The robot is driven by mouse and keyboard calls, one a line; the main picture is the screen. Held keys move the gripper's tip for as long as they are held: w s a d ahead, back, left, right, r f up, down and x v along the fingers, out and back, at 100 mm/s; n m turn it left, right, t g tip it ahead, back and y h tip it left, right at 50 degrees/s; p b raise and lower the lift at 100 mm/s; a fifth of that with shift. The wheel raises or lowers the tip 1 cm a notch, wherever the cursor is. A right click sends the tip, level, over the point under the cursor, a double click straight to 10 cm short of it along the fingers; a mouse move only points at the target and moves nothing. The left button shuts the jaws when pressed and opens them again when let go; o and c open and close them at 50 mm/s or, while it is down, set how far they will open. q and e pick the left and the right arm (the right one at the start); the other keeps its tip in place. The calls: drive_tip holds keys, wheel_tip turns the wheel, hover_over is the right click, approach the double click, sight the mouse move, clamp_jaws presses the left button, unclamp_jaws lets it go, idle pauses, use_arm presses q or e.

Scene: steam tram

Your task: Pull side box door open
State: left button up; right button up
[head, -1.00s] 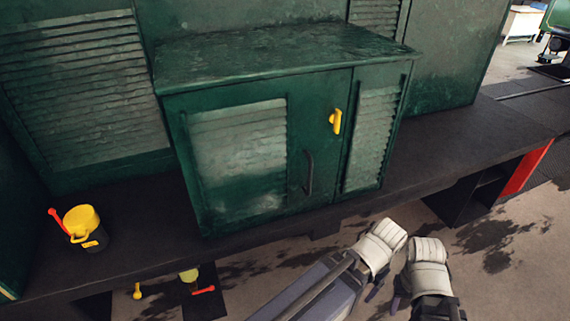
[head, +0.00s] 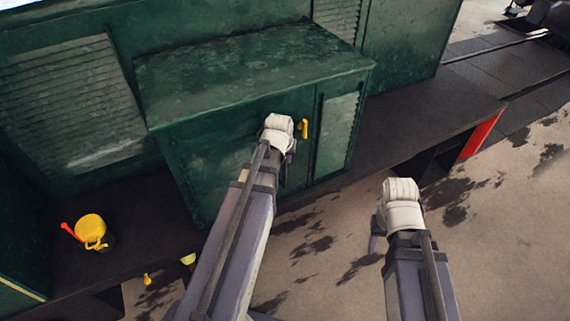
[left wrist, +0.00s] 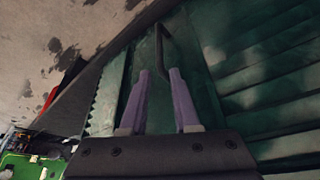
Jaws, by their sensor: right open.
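The side box is a dark green cabinet (head: 190,140) with louvred panels, standing on the dark running board. Its wide door (head: 212,165) is closed. A yellow latch handle (head: 304,128) sits near the door's right edge. My left gripper (head: 287,168) is in front of the door and its wrist hides much of it. In the left wrist view, my left gripper (left wrist: 158,73) is open, with the black door handle (left wrist: 172,42) at and just beyond its fingertips; contact cannot be told. My right gripper (head: 376,240) hangs open and empty over the floor, right of the box.
A yellow-lidded can (head: 90,230) with a red spout stands on the running board (head: 430,110) at left. Small yellow items (head: 188,259) show below its edge. A red panel (head: 481,135) is at right. The stained floor at right is open.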

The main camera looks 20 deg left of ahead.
sight(285, 170)
use_arm(q)
drive_tip(key=shift+b+x, duration=5.65)
drive_tip(key=shift+x, duration=0.45)
drive_tip(key=shift+s, duration=0.1)
drive_tip(key=shift+c, duration=0.4)
clamp_jaws()
drive_tip(key=shift+d, duration=0.1)
